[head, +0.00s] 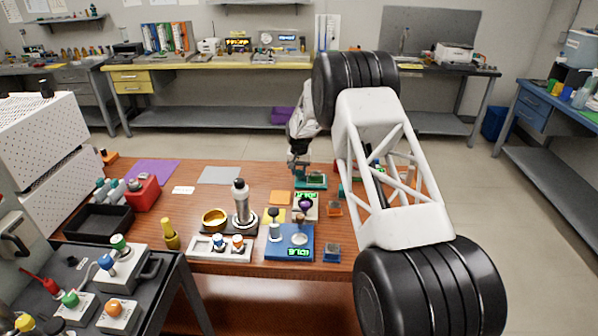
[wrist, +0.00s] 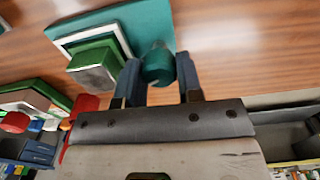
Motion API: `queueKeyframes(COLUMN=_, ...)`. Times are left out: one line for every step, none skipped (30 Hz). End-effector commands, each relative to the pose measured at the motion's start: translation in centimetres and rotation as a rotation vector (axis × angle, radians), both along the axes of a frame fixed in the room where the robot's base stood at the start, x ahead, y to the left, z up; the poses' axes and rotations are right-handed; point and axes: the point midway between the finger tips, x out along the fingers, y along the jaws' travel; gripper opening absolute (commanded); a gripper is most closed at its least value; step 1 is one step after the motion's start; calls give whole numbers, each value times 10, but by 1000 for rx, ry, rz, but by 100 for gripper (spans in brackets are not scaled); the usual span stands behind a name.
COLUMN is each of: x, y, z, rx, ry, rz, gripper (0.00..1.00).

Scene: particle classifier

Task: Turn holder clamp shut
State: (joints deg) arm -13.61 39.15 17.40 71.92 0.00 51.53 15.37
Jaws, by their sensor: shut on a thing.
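The holder is a teal base (wrist: 137,22) with a white-edged green block and a grey metal piece on it. In the head view the teal holder (head: 318,185) sits near the back of the wooden table. Its clamp, a rounded teal knob (wrist: 158,66), stands at the base's edge. My gripper (wrist: 159,75) is shut on this knob, with one dark blue finger on each side. In the head view my gripper (head: 300,164) is small and at the holder's left end, and the knob cannot be made out there.
A red part (wrist: 82,104) lies left of my gripper in the wrist view. In front of the holder stand a device with a purple funnel (head: 305,204) and a blue scale (head: 290,252). Bare wood lies beside the holder.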

Motion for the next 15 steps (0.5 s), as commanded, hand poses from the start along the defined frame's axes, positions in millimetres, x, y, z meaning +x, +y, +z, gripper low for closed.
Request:
queueKeyframes(x=0, y=0, z=0, rx=0, ry=0, rz=-43, gripper=10)
queueKeyframes(x=0, y=0, z=0, rx=0, ry=-1, rz=-71, gripper=10)
queueKeyframes(x=0, y=0, z=1, rx=0, ry=-1, rz=-108, gripper=10)
queueKeyframes(x=0, y=0, z=1, rx=0, ry=-1, rz=-135, gripper=10)
queueKeyframes(x=0, y=0, z=1, rx=0, ry=-1, rz=-162, gripper=10)
queueKeyframes(x=0, y=0, z=1, rx=0, ry=-1, rz=-196, gripper=10)
queueKeyframes(x=0, y=0, z=1, rx=0, ry=-1, rz=-221, gripper=10)
queueKeyframes(x=0, y=0, z=1, rx=0, ry=-1, rz=-244, gripper=10)
queueKeyframes(x=0, y=0, z=1, rx=0, ry=-1, rz=-273, gripper=10)
queueKeyframes(x=0, y=0, z=0, rx=0, ry=-1, rz=-294, gripper=10)
queueKeyframes(x=0, y=-1, z=0, rx=0, ry=-1, rz=-314, gripper=10)
queueKeyframes(x=0, y=-1, z=0, rx=0, ry=-1, rz=-338, gripper=10)
queueKeyframes(x=0, y=-1, z=0, rx=0, ry=-1, rz=-354, gripper=10)
queueKeyframes(x=0, y=-1, z=0, rx=0, ry=-1, rz=-370, gripper=10)
queueKeyframes(x=0, y=-1, z=0, rx=0, ry=-1, rz=-388, gripper=10)
